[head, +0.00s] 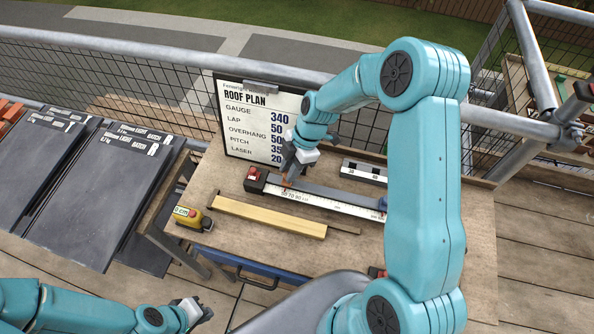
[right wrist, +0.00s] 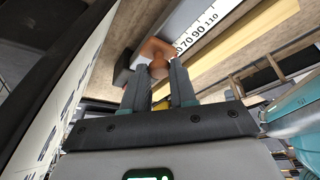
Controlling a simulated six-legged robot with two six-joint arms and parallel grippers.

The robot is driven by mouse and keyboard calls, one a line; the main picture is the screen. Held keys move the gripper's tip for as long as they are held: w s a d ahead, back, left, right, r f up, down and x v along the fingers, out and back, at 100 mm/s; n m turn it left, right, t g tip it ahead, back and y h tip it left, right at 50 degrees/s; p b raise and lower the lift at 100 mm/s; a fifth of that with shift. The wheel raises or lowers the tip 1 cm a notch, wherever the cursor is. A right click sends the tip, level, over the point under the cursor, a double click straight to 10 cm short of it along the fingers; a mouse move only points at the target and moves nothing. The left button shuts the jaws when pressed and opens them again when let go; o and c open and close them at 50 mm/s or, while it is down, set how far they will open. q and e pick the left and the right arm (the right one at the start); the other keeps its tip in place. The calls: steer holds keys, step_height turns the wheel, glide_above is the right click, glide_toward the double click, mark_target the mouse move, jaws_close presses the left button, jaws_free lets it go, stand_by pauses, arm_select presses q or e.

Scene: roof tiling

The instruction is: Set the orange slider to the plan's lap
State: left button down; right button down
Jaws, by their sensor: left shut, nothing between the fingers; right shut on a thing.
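The orange slider (right wrist: 153,58) sits near the left end of the white numbered scale (head: 315,197) on the bench, and my right gripper (head: 286,178) is shut on it. In the right wrist view the fingers (right wrist: 158,82) close on the slider, and 70, 90 and 110 show on the scale beside it. The mark under the slider is hidden. The roof plan board (head: 262,120) stands behind and lists gauge 340, lap 50, overhang 50, pitch 35, laser 20. My left gripper (head: 200,311) is shut and empty at the lower left, away from the bench top.
A black block with a red top (head: 256,179) is at the scale's left end. A yellow wooden batten (head: 268,216) and a yellow tape measure (head: 192,218) lie in front. Dark tiles (head: 100,195) are stacked left. A mesh railing (head: 150,85) runs behind.

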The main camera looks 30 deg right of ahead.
steer(key=c, duration=0.9)
jaws_free()
steer(key=shift+w+a+r, duration=0.1)
steer(key=shift+w+a, duration=0.05)
steer(key=shift+w, duration=0.1)
steer(key=shift+s, duration=0.1)
steer(key=shift+d+r, duration=0.15)
steer(key=shift+d, duration=0.1)
steer(key=b+v, duration=0.2)
steer(key=v, duration=1.4)
steer(key=shift+a+b, duration=0.2)
steer(key=shift+b, duration=0.1)
steer(key=shift+s, duration=0.1)
